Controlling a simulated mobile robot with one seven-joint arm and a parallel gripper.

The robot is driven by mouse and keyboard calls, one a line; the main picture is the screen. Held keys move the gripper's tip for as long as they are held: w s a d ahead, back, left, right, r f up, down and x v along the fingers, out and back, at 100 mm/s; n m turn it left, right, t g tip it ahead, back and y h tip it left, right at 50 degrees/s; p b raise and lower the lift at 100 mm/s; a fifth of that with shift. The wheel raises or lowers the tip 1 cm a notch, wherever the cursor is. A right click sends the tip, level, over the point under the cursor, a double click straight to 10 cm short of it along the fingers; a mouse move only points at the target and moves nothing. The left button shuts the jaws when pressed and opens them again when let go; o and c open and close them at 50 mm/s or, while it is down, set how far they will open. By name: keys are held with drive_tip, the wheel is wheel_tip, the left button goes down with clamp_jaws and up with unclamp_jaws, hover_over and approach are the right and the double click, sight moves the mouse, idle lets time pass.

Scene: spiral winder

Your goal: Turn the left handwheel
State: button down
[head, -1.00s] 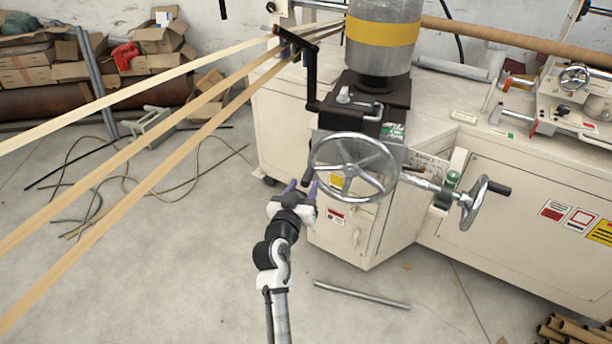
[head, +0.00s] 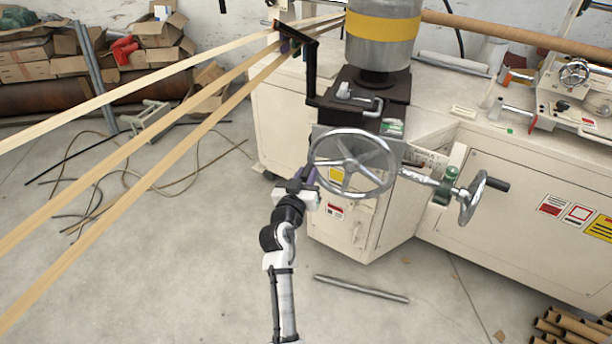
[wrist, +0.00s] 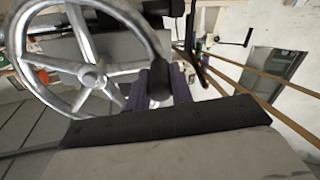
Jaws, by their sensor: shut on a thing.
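The left handwheel (head: 352,165) is a silver spoked wheel on the front of the cream machine, below the black block. It fills the left of the wrist view (wrist: 90,77). Its black handle (wrist: 159,84) sticks out from the rim toward the wrist camera. My gripper (head: 308,176) is at the wheel's left edge. In the wrist view its purple fingers (wrist: 157,88) stand on either side of the black handle and are shut on it. In the head view, the grip is small and partly hidden by my wrist.
A second, smaller handwheel (head: 472,197) stands to the right on a shaft. Tan strips (head: 150,135) run diagonally across the left. A metal bar (head: 361,289) lies on the floor in front of the machine. The floor left of my arm is mostly clear, with loose cords farther back.

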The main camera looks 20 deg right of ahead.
sight(355, 134)
drive_tip(key=shift+r, duration=0.1)
